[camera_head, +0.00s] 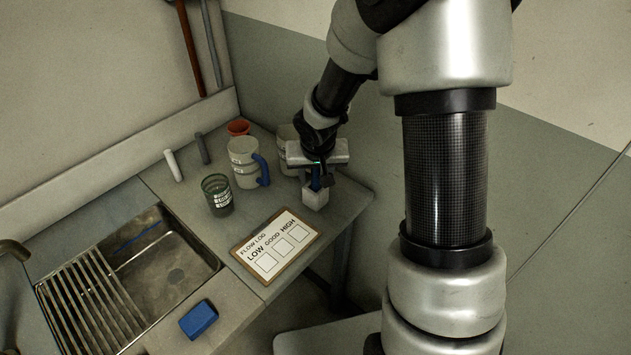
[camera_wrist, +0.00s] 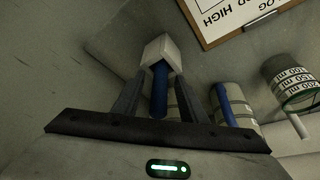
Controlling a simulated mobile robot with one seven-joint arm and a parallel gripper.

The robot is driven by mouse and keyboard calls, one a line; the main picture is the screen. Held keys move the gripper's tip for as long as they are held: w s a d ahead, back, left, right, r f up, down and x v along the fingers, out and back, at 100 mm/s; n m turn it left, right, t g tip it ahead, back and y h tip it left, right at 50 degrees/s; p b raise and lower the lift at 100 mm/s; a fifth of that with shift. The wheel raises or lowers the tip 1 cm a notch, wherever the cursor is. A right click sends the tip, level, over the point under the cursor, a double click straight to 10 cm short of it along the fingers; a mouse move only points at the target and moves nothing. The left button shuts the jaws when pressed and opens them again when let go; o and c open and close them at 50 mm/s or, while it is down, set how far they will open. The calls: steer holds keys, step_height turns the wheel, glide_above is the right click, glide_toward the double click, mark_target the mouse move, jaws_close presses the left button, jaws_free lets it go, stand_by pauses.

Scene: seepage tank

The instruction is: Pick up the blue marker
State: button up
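The blue marker (camera_head: 316,181) stands upright in a small pale block (camera_head: 316,198) near the right edge of the counter. In the wrist view the marker (camera_wrist: 160,90) shows between the two dark fingers, with its far end in the block (camera_wrist: 160,52). My gripper (camera_head: 318,178) is over the block, pointing down. In the wrist view the fingers of my gripper (camera_wrist: 159,82) are apart, one on each side of the marker, with a visible gap on both sides. The palm hides part of the marker in the head view.
Left of my gripper stand a white jug (camera_head: 243,165) with a blue handle, a dark green glass (camera_head: 217,195), a red cup (camera_head: 238,127) and a pale cup (camera_head: 288,137). A flow log board (camera_head: 275,245) lies in front. A sink (camera_head: 165,262) and a blue sponge (camera_head: 198,319) are farther left.

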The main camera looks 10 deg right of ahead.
jaws_close()
